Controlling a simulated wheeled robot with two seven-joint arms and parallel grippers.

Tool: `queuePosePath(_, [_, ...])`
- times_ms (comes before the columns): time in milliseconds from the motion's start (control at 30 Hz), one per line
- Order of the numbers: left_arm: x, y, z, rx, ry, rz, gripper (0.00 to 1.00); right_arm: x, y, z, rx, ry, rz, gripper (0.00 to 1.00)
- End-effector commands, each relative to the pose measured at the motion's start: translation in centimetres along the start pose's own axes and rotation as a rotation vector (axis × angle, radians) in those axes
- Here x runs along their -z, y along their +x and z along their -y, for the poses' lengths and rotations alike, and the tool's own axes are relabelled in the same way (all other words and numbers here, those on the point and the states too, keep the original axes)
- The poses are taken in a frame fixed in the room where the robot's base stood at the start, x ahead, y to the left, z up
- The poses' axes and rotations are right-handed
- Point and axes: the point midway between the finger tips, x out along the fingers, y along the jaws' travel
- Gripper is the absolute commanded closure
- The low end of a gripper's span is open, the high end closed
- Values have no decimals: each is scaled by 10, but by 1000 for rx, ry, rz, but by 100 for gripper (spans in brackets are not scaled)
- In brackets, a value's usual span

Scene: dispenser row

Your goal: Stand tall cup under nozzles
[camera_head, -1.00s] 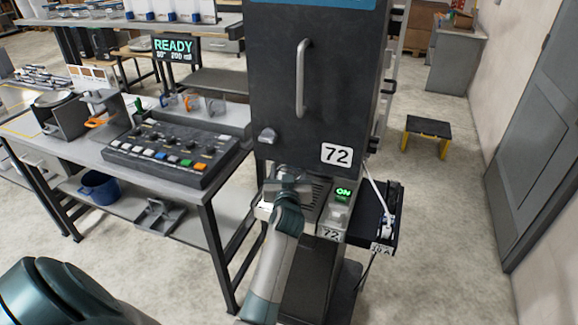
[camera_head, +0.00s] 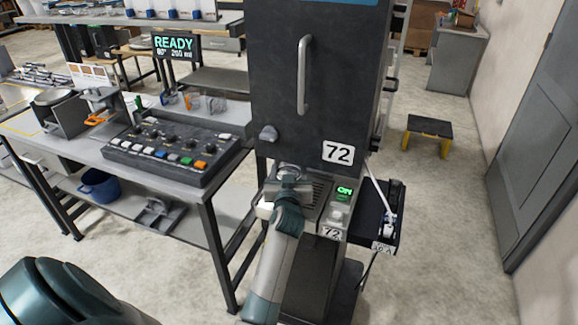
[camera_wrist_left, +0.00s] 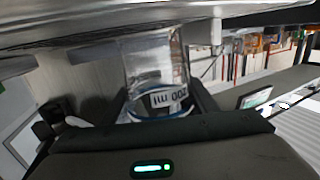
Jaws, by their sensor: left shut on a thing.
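A clear cup (camera_wrist_left: 155,65) with a blue band and a "200 ml" label stands between the fingers of my left gripper (camera_wrist_left: 160,106) in the left wrist view. The gripper is shut on it. A pale nozzle-like stub (camera_wrist_left: 217,32) hangs from the metal underside beside the cup, apart from it. In the head view my left gripper (camera_head: 288,188) is at the dispenser bay, over the drip grille, below the dark cabinet (camera_head: 310,100) marked 72. A clear rounded part of the cup (camera_head: 289,171) shows just above it. The cup's base is hidden there. My right gripper is out of view.
A green ON switch (camera_head: 343,192) is just right of the bay. A side shelf (camera_head: 385,225) juts out further right. A bench with a button panel (camera_head: 172,150) and a READY display (camera_head: 175,46) stands left. A small step stool (camera_head: 429,128) is behind right.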

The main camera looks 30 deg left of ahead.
Motion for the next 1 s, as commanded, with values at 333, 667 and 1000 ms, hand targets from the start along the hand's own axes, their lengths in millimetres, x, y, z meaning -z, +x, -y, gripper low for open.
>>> queuePosePath(333, [-6, 0, 0, 0, -1, 0, 68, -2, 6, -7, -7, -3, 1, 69])
queuePosePath(667, [-6, 0, 0, 0, 0, 0, 25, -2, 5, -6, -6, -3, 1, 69])
queuePosePath(1000, [-5, 2, 0, -2, -1, 0, 25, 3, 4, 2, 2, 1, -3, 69])
